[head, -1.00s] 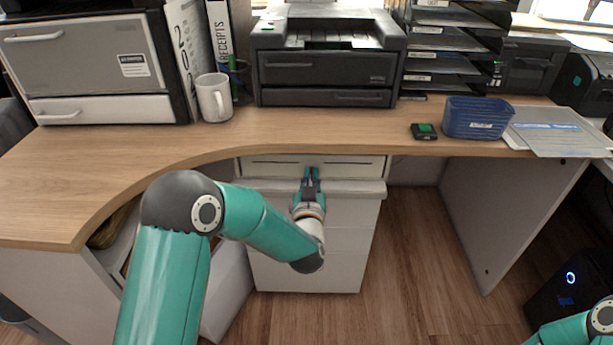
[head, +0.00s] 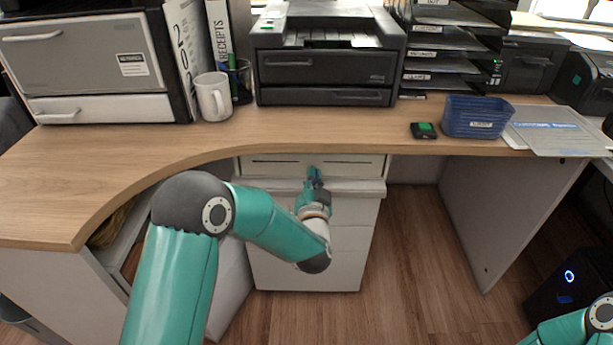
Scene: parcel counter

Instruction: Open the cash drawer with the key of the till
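The cash drawer (head: 353,166) is the wide pale drawer under the desk top, and its front looks shut. My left gripper (head: 313,174) reaches in from below and its fingertips are at the middle of that front. The wrist is rolled so that the fingers partly overlap in this view. Whether they are closed, and on what, is not clear. The key of the till and the lock cannot be made out; the fingers cover that spot. My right gripper is not in view; only part of my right arm shows at the bottom right corner.
A white pedestal (head: 345,245) stands below the drawer, its top ledge close under my gripper. The desk top (head: 330,130) overhangs above. On it are a mug (head: 213,97), a printer (head: 325,70), a blue basket (head: 478,118) and a small black device (head: 423,131).

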